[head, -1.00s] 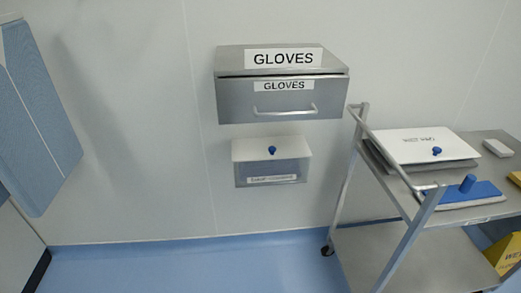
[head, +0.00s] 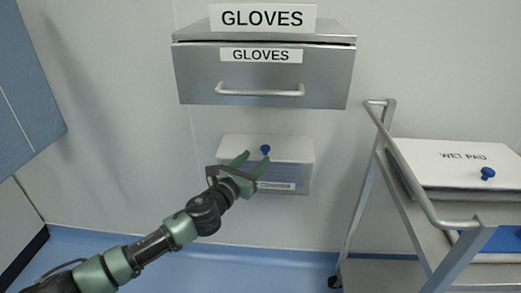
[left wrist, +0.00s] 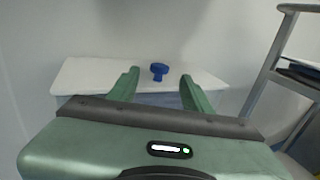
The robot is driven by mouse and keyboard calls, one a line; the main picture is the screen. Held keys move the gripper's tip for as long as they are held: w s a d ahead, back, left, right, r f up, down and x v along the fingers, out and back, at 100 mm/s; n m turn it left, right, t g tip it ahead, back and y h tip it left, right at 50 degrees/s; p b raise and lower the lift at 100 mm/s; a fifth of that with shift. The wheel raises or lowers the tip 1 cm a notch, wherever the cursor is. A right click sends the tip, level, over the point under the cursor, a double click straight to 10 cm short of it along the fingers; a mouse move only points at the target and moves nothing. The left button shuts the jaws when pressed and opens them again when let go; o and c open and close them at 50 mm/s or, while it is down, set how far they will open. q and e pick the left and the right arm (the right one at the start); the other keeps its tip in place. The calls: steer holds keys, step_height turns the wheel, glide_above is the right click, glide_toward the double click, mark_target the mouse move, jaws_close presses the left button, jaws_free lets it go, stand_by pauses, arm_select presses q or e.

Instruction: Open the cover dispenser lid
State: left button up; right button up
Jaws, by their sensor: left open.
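The cover dispenser (head: 302,178) is a small grey wall box below the gloves dispenser. Its white lid (head: 298,147) is closed and has a blue knob (head: 265,149) on top. My left gripper (head: 252,158) is open in front of the dispenser and hides part of its left side. In the left wrist view the blue knob (left wrist: 159,71) shows beyond and between the two green fingertips (left wrist: 159,80), above the white lid (left wrist: 85,75). The fingers do not appear closed on it. My right gripper is not in view.
The steel gloves dispenser (head: 200,78) with a bar handle hangs just above. A metal cart (head: 440,222) stands to the right, carrying a white-lidded wet pad box (head: 450,160). Blue floor is open below.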

mark_target(263, 150)
arm_select(q)
steer(key=b+x, duration=0.1)
steer(key=x, duration=0.6)
steer(key=shift+b, duration=0.4)
steer(key=shift+w+d, duration=0.1)
steer(key=shift+w, duration=0.25)
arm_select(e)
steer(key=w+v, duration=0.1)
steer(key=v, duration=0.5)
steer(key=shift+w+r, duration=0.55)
arm_select(q)
steer(key=shift+c, duration=0.3)
jaws_close()
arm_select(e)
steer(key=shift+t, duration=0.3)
